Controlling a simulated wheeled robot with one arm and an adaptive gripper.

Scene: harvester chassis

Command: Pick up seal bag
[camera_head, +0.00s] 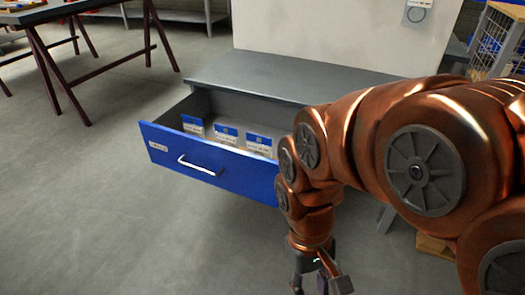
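Three small bags with blue tops and pale printed labels stand in a row inside the open blue drawer: a left bag (193,126), a middle bag (227,135) and a right bag (259,144). The print is too small to read, so I cannot tell which is the seal bag. The drawer (220,170) has a white handle and a small label on its front. My gripper (318,288) is at the bottom edge of the picture, in front of and to the right of the drawer, apart from the bags. Its fingers look spread, with nothing seen between them; their tips are partly cut off.
The grey bench top (285,78) lies above the drawer, with a pale panel (330,35) behind it. My arm hides the drawer's right end. A work table (60,15) with dark red legs stands at upper left. The floor (110,220) in front is clear.

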